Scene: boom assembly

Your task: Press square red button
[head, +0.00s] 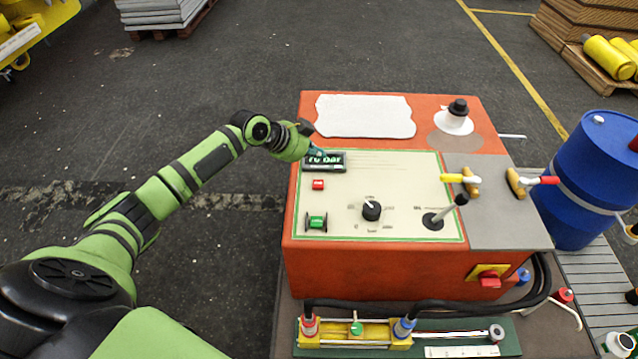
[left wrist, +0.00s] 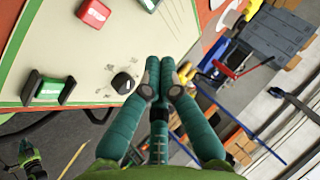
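The square red button (head: 318,185) sits on the cream panel (head: 385,165) of the orange control box, just below the digital display (head: 324,161). In the left wrist view the red button (left wrist: 94,13) is at the upper left, fully visible. My left gripper (head: 312,150) is over the panel's upper left corner, in front of part of the display and apart from the button. In the left wrist view its teal fingers (left wrist: 160,66) are together with nothing between them. A small green and black part at the lower left of that view may be my right arm; its fingers are unclear.
A green rocker-like switch (head: 316,223) is below the button, and a black knob (head: 371,210) is to its right. A joystick (head: 440,215) and yellow-and-red levers stand farther right. A blue barrel (head: 590,175) is beside the box. Floor left of the box is clear.

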